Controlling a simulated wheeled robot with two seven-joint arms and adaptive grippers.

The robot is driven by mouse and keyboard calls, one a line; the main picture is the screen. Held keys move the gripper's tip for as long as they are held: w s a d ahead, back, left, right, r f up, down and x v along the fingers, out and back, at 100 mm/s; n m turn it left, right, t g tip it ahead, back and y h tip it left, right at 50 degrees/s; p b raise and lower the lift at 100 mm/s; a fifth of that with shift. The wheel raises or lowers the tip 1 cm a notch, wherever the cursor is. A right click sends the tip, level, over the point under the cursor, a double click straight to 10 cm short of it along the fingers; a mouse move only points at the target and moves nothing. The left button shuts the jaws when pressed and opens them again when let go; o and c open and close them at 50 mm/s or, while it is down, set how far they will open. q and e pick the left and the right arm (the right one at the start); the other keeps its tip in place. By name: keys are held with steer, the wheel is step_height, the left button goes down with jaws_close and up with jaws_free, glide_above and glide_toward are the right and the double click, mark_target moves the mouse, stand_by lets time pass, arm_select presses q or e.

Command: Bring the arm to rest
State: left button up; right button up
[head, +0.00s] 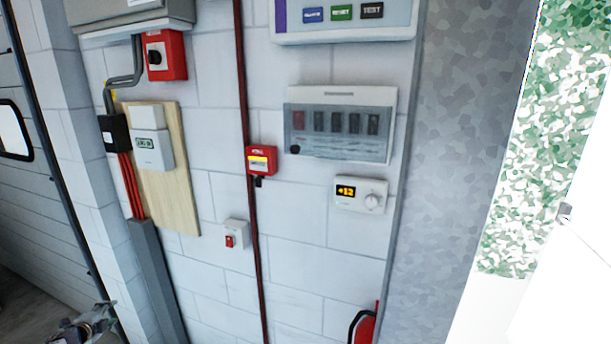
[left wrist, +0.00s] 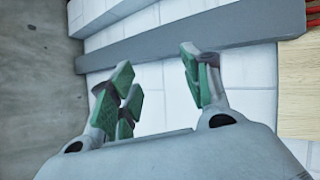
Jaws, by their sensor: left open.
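My left gripper (head: 92,322) shows at the bottom left of the head view, low in front of the block wall's left edge. In the left wrist view its green-padded fingers (left wrist: 160,90) are spread apart with nothing between them. White wall blocks and a grey trunking (left wrist: 200,38) lie beyond the fingers. The gripper appears clear of the wall, though the exact gap cannot be told. My right gripper is in neither view.
The wall carries a red rotary switch (head: 166,55), a wooden board (head: 178,195) with a meter, a red call point (head: 261,160), a breaker box (head: 340,95), a thermostat (head: 360,195) and a small red-rocker switch (head: 235,234). Grey floor (head: 25,305) shows at lower left.

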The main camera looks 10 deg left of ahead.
arm_select(q)
steer(key=s+a+f+n+g+y, duration=0.1)
steer(key=s+a+f+n+g, duration=0.3)
steer(key=s, duration=1)
steer(key=s+a+f+n+g+y, duration=0.2)
steer(key=s+a+f, duration=0.35)
steer(key=s, duration=0.85)
steer(key=s+a+f+n+g+y, duration=0.1)
steer(key=s+a+f+n+g, duration=0.3)
steer(key=s, duration=1)
steer(key=s+d+f+h, duration=0.2)
steer(key=s+d+f, duration=0.1)
steer(key=d+f, duration=1.05)
steer(key=s+d+f+h, duration=0.25)
steer(key=d+f, duration=0.75)
steer(key=d, duration=0.6)
steer(key=s+d+f+h+b, duration=0.1)
steer(key=d+f, duration=0.3)
steer(key=d, duration=0.8)
steer(key=s+d+f+n+h+b, duration=0.1)
steer(key=d+f, duration=0.3)
steer(key=d, duration=0.9)
steer(key=s+d+f+n+h+b, duration=0.1)
steer(key=d+f, duration=0.3)
steer(key=d, duration=0.9)
steer(key=shift+f+g+h+b, duration=0.2)
steer(key=shift+g+h+b, duration=0.1)
steer(key=shift+h+b, duration=0.4)
